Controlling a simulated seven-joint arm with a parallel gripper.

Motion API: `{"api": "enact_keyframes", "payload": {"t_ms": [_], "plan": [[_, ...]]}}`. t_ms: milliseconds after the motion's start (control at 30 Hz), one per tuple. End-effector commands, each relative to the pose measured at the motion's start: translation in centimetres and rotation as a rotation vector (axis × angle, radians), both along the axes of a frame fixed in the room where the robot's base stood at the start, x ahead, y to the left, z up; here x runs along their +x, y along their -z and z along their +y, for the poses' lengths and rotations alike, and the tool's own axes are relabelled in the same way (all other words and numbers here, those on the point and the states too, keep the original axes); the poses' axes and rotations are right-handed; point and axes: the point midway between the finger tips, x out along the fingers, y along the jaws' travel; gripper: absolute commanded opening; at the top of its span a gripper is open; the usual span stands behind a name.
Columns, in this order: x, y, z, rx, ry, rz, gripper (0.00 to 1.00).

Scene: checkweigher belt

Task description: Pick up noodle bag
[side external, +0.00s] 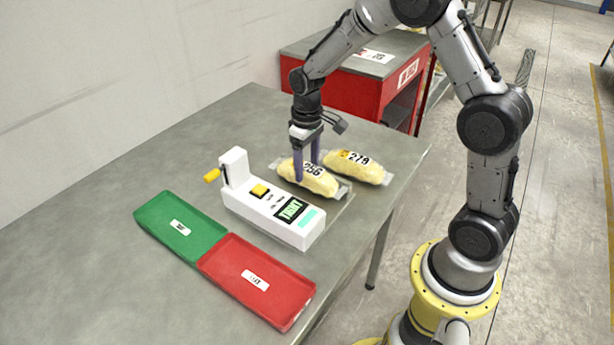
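Two clear bags of pale yellow noodles lie side by side on the grey table in the side external view. The nearer noodle bag (322,184) has a label that seems to read 266. The farther noodle bag (367,171) is labelled 279. My gripper (307,172) points down at the left part of the nearer bag. Its two purple fingers are apart, one on the near side and one toward the far side of that bag. The far fingertip is partly hidden, and I cannot tell whether the fingers press on the bag.
A white checkweigher (270,208) with a display and yellow knob stands just left of the bags. A green tray (150,214) and a red tray (290,316) lie in front of it. A red cabinet (368,97) stands behind. The table's left side is clear.

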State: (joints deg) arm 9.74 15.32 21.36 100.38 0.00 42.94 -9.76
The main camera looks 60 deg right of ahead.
Motion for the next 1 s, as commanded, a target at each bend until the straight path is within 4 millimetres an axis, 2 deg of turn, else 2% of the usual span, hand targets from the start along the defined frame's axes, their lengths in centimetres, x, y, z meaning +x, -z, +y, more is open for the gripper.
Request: {"api": "enact_keyframes", "payload": {"t_ms": [33,300,367,767,867,1000], "plan": [[0.0,0.0,0.0,0.000,0.000,0.000,0.57],[0.0,0.0,0.0,0.000,0.000,0.000,0.08],[0.0,0.0,0.0,0.000,0.000,0.000,0.00],[0.1,-0.6,0.0,-0.001,0.000,-0.003,0.00],[0.1,-1.4,0.0,-0.001,0.000,-0.005,0.00],[0.2,-3.5,0.0,-0.001,0.000,-0.008,0.00]]}}
